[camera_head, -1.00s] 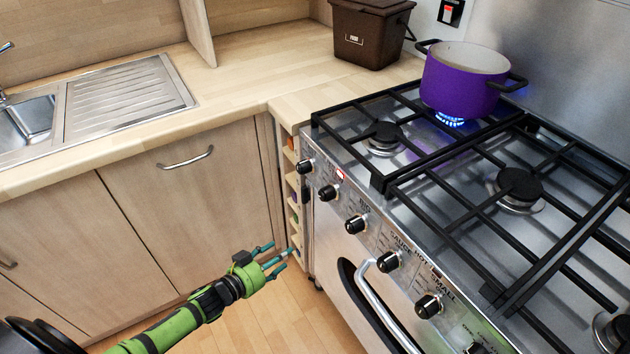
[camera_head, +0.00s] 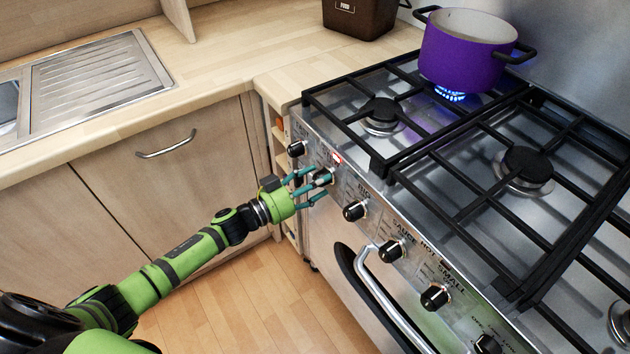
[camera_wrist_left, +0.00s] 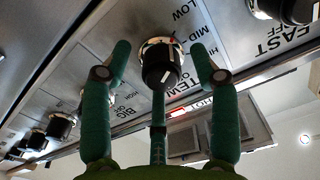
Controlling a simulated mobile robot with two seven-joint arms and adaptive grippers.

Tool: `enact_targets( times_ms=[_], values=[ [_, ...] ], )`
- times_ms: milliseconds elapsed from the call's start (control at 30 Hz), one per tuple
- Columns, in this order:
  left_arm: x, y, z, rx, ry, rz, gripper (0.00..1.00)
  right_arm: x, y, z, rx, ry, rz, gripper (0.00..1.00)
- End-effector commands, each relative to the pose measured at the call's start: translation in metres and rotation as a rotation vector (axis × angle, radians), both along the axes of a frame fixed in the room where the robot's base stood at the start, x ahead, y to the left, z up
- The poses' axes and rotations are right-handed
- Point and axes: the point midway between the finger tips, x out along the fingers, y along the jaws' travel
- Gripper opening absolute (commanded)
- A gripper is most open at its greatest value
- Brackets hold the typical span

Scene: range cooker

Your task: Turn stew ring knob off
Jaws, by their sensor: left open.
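The stew knob (camera_head: 325,178), black with a silver base, is on the cooker's front panel. A blue flame (camera_head: 450,95) burns under the purple pot (camera_head: 465,55) at the back ring. My right gripper is not in view.
The fast knob (camera_head: 297,148) sits to the left, and the big knob (camera_head: 355,210) to the right, with several more along the panel. The oven handle (camera_head: 378,290) projects below. A wooden cupboard (camera_head: 170,180) stands left of the cooker; open floor (camera_head: 255,310) lies below.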

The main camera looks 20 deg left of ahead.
Motion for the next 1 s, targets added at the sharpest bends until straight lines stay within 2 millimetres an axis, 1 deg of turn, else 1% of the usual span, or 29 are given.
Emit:
enact_targets(
  times_ms=[67,167,267,300,333,1000],
  values=[
    [0.000,0.000,0.000,0.001,0.001,0.000,0.61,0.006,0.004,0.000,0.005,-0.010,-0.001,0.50],
    [0.000,0.000,0.000,0.000,0.000,0.000,0.61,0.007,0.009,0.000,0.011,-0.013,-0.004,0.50],
    [0.000,0.000,0.000,0.000,0.000,0.000,0.25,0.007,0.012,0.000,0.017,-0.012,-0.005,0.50],
    [0.000,0.000,0.000,0.001,0.001,0.000,0.09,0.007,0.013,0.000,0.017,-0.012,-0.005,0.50],
    [0.000,0.000,0.000,0.001,0.001,0.001,0.05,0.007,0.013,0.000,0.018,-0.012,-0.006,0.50],
    [-0.001,0.001,-0.003,0.055,-0.036,0.003,0.05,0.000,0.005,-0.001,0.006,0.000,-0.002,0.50]
  ],
)
